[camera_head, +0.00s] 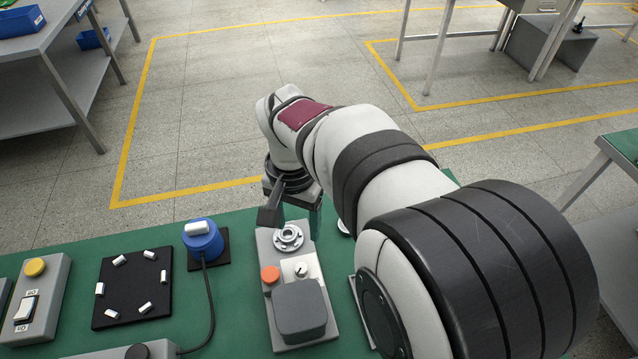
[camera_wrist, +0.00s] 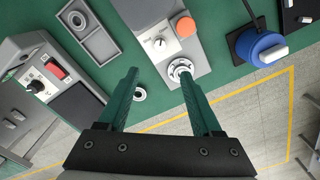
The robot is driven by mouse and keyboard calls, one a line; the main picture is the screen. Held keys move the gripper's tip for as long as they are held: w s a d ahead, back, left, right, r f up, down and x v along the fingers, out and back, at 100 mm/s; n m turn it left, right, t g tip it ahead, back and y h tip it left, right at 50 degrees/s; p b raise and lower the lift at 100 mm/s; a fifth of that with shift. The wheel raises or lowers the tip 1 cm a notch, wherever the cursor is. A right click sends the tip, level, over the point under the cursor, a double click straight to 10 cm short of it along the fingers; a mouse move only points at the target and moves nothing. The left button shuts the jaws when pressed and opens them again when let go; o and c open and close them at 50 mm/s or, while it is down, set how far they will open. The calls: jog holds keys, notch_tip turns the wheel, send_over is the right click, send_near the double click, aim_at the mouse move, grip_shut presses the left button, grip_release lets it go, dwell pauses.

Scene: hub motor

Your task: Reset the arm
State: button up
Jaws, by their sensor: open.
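My gripper (camera_wrist: 158,88) is open and empty in the wrist view, its two green fingers apart above the table edge. In the head view it is mostly hidden behind my wrist, just beyond the grey fixture. The grey fixture (camera_head: 312,268) stands on the green table (camera_head: 232,290). It carries a metal hub (camera_head: 288,237), an orange button (camera_head: 270,274) and a knob (camera_head: 301,269). In the wrist view the hub (camera_wrist: 181,68) is close to the right finger.
A blue round part (camera_head: 203,240) with a white piece on top and a cable stands left of the fixture. A black plate (camera_head: 132,286) holds several small white pieces. A switch box (camera_head: 36,295) is at far left. A grey tray (camera_wrist: 87,32) and red-switch box (camera_wrist: 45,75) show in the wrist view.

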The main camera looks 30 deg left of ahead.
jog(key=d+r+m, duration=0.2)
jog(key=d+r, duration=0.2)
jog(key=d, duration=0.7)
jog(key=s+d+m+y, duration=0.1)
jog(key=s+d+m, duration=0.1)
jog(key=s+d, duration=0.4)
jog(key=s+d+m, duration=0.3)
jog(key=s+d, duration=0.3)
jog(key=d, duration=0.5)
jog(key=shift+s+d+f+y, duration=0.2)
jog(key=shift+f+y, duration=0.2)
jog(key=shift+f, duration=0.05)
